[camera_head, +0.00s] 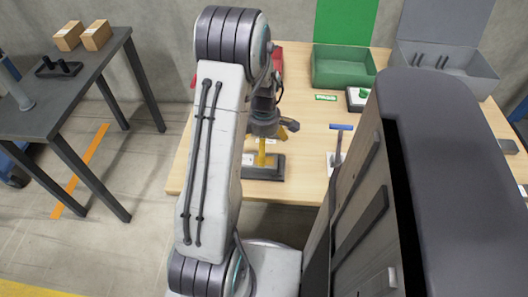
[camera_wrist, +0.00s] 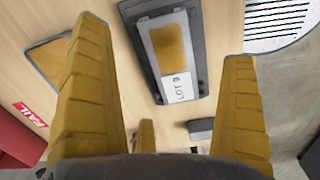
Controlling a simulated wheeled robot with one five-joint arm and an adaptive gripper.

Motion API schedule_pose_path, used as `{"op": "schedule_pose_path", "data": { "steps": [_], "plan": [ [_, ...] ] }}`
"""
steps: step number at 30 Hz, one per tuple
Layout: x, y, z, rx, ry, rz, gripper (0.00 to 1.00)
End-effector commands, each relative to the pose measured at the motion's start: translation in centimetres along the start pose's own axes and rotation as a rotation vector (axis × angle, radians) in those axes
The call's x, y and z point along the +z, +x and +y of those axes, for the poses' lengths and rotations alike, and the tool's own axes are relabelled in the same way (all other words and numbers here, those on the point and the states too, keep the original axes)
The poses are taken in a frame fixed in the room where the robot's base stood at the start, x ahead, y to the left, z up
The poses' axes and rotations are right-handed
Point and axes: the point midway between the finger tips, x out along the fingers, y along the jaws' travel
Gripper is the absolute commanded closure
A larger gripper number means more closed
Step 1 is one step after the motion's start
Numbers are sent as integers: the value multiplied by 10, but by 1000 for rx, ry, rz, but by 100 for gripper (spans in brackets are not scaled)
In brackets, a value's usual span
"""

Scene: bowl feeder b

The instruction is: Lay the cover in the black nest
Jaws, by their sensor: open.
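The black nest (camera_wrist: 201,60) lies on the wooden table in the wrist view. A light plate with a gold window (camera_wrist: 170,45) and a "LOT 9" label lies in or on it, and looks like the cover. I cannot tell whether it is fully seated. My gripper (camera_wrist: 165,42) is open, its yellow fingers apart to either side of the plate, and nothing is held. In the head view my gripper (camera_head: 262,152) is over the dark nest (camera_head: 272,173) near the table's front edge, partly hidden by my arm.
A gold panel with a dark edge (camera_wrist: 47,62) lies left, near a red FAIL label (camera_wrist: 31,114). A green box (camera_head: 342,68) and a grey box (camera_head: 480,78) stand open behind. A blue-topped stand (camera_head: 339,130) is right of the nest. A grey table (camera_head: 75,85) stands left.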

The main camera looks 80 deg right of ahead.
Motion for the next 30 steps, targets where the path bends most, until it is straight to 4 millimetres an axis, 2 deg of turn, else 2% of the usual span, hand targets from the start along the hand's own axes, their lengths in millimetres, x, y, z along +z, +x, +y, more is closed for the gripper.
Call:
{"op": "schedule_pose_path", "data": {
  "steps": [1, 3, 10, 15, 25, 28, 30],
  "plan": [
    [0, -12, 1, 4, 0, -1, 0],
    [0, -22, 1, 3, 0, -1, 0],
    [0, -49, 1, 2, 0, 0, 0],
    [0, -58, 0, 0, 0, 0, 0],
    [-1, -60, 0, 0, -1, 0, 0],
    [-14, -66, -1, 5, -4, 0, 0],
    [-32, -73, -4, 11, -7, 0, 0]
  ]
}}
